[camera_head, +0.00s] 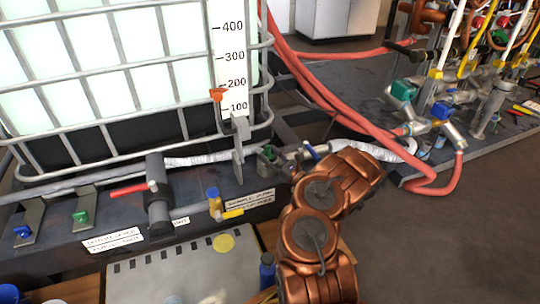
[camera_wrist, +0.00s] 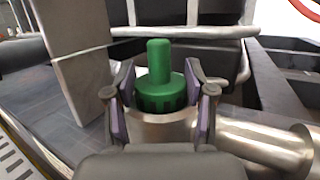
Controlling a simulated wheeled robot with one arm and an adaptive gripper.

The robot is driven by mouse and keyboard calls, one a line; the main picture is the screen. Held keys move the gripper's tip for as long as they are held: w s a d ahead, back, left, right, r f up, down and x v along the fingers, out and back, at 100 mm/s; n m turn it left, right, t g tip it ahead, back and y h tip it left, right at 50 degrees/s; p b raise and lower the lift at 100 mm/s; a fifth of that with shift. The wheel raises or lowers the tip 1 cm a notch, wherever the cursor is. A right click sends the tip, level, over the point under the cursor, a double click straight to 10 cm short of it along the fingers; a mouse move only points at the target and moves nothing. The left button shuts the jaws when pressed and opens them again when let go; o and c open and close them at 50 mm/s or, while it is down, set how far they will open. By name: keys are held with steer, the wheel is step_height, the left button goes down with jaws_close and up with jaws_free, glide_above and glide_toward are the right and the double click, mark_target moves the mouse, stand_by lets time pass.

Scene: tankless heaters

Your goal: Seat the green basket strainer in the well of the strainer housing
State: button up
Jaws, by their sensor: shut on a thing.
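The green basket strainer (camera_wrist: 160,78) is upright between the two fingers of my gripper (camera_wrist: 158,92) in the wrist view, its knob standing up. My gripper is shut on it from both sides. The metal strainer housing (camera_wrist: 160,132) is directly below, with a pipe stub leaving to the right. The strainer's slotted lower part is at or just above the housing rim; how deep it sits cannot be told. In the head view a small green part (camera_head: 268,153) shows beside the upright bracket, and my copper arm hides most of the area.
A grey upright plate (camera_wrist: 78,68) stands close left of my gripper in the wrist view. Frame rails of the caged tank (camera_head: 130,70) run behind. Red hoses (camera_head: 325,95) pass to the right. A grey panel (camera_head: 180,270) lies in front.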

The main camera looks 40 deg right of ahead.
steer(key=shift+f, duration=0.35)
steer(key=o, duration=1.3)
steer(key=v, duration=1.2)
steer(key=shift+s, duration=0.15)
